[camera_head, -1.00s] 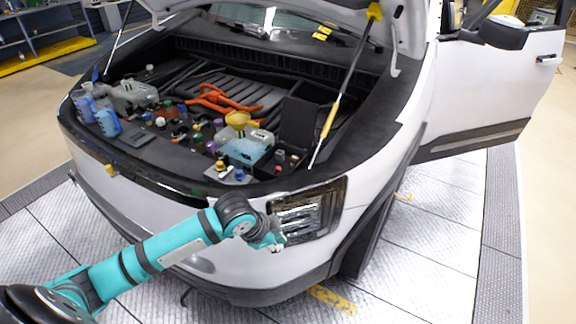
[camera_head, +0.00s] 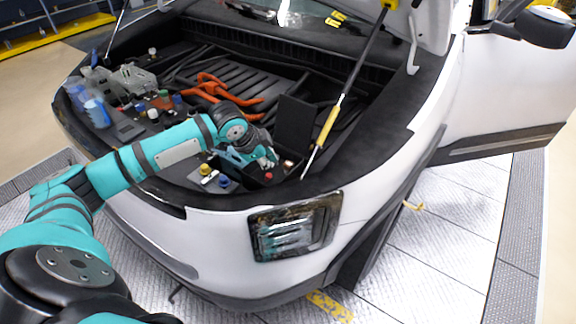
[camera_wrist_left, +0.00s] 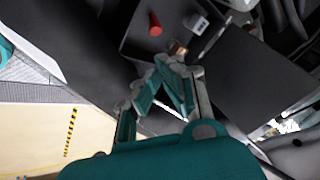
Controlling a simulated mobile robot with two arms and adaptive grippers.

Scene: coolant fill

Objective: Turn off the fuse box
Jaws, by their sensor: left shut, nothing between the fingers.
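The fuse box (camera_head: 258,182) is a black open box in the front right of the engine bay, with its black lid (camera_head: 295,123) standing up behind it. A red cylinder (camera_wrist_left: 155,24), a white block (camera_wrist_left: 196,23) and a small copper-coloured part (camera_wrist_left: 179,46) sit inside it. My left gripper (camera_head: 271,159) is over the box, partly hiding its inside. In the left wrist view the closed, empty fingertips (camera_wrist_left: 180,64) are close to the copper-coloured part; I cannot tell whether they touch. My right gripper is in neither view.
A yellow-black prop rod (camera_head: 328,126) rises right of the box to the raised hood. Orange cables (camera_head: 215,90) lie behind my arm. Blue bottles (camera_head: 97,112) stand at the left. The headlight (camera_head: 294,229) is below the box.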

